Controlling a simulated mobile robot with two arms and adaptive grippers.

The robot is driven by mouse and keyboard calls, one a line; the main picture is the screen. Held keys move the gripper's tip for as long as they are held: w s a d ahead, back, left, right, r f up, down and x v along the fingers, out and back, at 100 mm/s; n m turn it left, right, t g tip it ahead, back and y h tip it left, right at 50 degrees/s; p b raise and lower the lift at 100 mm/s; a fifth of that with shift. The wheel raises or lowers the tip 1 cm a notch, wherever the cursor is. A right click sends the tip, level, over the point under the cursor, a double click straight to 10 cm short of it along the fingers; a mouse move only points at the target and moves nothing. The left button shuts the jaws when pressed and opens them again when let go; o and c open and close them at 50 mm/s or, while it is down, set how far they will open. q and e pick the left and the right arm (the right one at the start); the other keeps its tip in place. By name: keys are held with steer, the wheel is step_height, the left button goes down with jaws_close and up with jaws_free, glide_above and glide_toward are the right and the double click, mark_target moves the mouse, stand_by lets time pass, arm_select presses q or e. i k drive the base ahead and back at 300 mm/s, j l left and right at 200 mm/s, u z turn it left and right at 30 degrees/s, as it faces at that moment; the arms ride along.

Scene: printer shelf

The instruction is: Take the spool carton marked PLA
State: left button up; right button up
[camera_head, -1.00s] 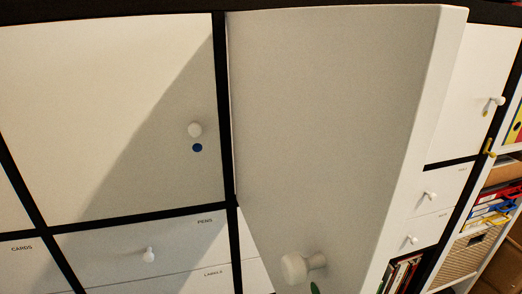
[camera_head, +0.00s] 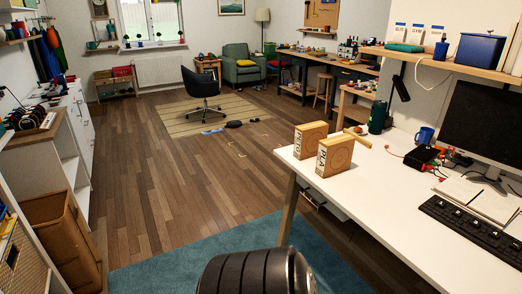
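Two tan cartons stand upright side by side near the left corner of the white desk (camera_head: 400,215). The nearer carton (camera_head: 336,156) has dark lettering on its narrow side that seems to read PLA. The farther carton (camera_head: 311,138) has lettering that seems to read PETG. Both are small in view, so the print is not fully clear. Neither of my grippers is in view. A black ribbed rounded part shows at the bottom edge, with no fingers visible.
A mallet-like wooden thing (camera_head: 357,137), a dark green flask (camera_head: 377,117), a blue mug (camera_head: 424,135), a monitor (camera_head: 485,125) and a keyboard (camera_head: 470,230) are on the desk. An office chair (camera_head: 201,88) stands on the far rug. The wooden floor between is mostly clear.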

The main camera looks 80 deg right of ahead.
mark_target(334, 156)
steer(key=k+j+z, duration=0.1)
steer(key=z, duration=2.35)
steer(key=i+j+z, duration=0.1)
steer(key=z, duration=0.8)
steer(key=i+j+z, duration=0.2)
steer(key=i+j, duration=0.7)
